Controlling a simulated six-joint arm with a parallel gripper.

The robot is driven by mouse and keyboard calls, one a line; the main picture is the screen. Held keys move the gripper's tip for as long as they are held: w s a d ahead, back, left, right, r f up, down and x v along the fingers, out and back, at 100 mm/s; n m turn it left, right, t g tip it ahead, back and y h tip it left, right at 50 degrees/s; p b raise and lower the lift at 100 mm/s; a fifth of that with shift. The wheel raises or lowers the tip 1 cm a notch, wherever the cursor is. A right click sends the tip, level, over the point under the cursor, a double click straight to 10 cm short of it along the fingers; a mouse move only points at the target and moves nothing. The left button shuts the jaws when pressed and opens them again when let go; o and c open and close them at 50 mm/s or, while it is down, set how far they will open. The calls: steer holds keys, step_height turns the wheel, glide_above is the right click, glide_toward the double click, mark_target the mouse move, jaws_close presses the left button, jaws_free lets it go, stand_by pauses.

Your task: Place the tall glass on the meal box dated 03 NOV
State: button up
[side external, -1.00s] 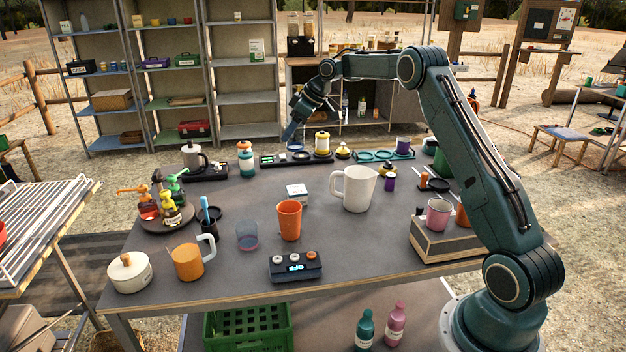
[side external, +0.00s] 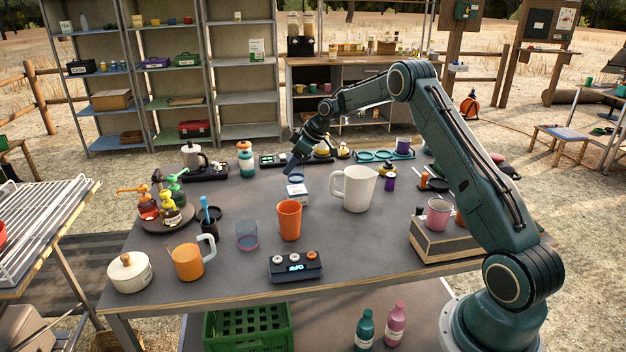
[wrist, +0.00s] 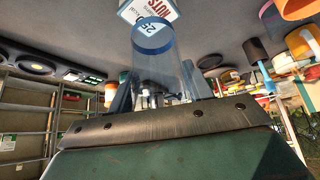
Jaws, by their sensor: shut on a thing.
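My gripper (side external: 298,164) is shut on a tall clear glass (wrist: 160,65) with a blue base. In the wrist view the glass stretches out from between the fingers (wrist: 158,95), its blue base farthest from me. In the side view the glass (side external: 296,179) is a small bluish shape under my gripper, close above the white meal box (side external: 297,193). The box lies on the table's middle; its printed label also shows in the wrist view (wrist: 148,10), just beyond the glass base. I cannot read its date clearly. I cannot tell whether glass and box touch.
A large white jug (side external: 357,188) stands right of the box, and an orange cup (side external: 289,220) stands in front. A second clear bluish tumbler (side external: 247,236) is at front left. Bare table lies left of the box.

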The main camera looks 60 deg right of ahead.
mark_target(293, 171)
steer(key=shift+f, duration=1.45)
steer(key=o, duration=1)
steer(key=shift+f, duration=0.15)
steer(key=v, duration=1.2)
steer(key=shift+r, duration=0.25)
